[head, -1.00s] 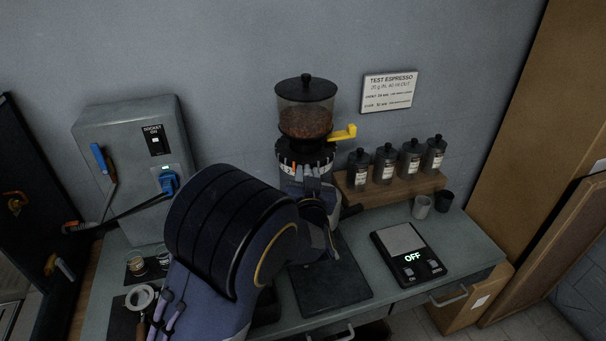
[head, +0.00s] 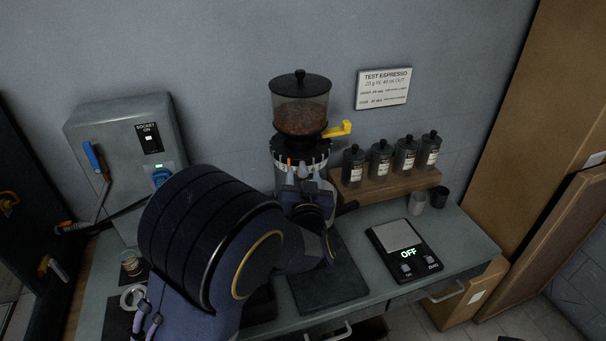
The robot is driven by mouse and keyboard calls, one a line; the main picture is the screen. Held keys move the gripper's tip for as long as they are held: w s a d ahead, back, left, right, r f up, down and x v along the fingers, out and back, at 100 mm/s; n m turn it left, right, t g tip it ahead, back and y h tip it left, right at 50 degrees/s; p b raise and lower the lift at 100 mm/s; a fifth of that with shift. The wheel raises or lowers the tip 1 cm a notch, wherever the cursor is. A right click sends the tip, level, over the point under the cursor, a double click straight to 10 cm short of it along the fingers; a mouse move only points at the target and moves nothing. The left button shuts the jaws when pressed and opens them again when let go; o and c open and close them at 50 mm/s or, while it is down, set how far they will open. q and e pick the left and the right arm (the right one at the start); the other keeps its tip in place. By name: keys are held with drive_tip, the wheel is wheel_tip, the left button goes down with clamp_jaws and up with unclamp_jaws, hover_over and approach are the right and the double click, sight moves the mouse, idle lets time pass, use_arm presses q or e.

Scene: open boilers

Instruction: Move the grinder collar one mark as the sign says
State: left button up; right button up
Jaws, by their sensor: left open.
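The grinder stands at the back of the counter, with a clear hopper (head: 300,108) of brown beans under a black lid. Below the hopper is its collar (head: 318,158), a dark ring above a pale band with marks; an orange mark shows on its left front. A yellow lever (head: 338,130) sticks out to the right at the hopper's base. My left gripper (head: 303,171) is open, its fingertips up at the front of the collar, hiding part of the band. I cannot tell whether they touch it. The sign (head: 384,87) on the wall reads "TEST ESPRESSO"; its smaller lines are blurred. My right gripper is out of view.
A socket box (head: 122,150) stands at the left. My left arm covers the counter's front middle.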

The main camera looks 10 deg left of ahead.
use_arm(q)
drive_tip(key=v, duration=0.5)
drive_tip(key=shift+s+b, duration=0.1)
drive_tip(key=shift+b, duration=0.25)
drive_tip(key=shift+a, duration=0.1)
drive_tip(key=s+a+f+g+h, duration=0.1)
drive_tip(key=s+a+g, duration=0.3)
drive_tip(key=s, duration=0.6)
drive_tip(key=s+a+f+n+g+h, duration=0.1)
drive_tip(key=s+a+g+h, duration=0.3)
drive_tip(key=s, duration=0.6)
drive_tip(key=s+a+f+n+g+h, duration=0.1)
drive_tip(key=s+a+g, duration=0.3)
drive_tip(key=s, duration=0.5)
drive_tip(key=shift+s+a+f+h, duration=0.3)
drive_tip(key=shift+s+f+h, duration=0.1)
drive_tip(key=shift+f+h, duration=0.45)
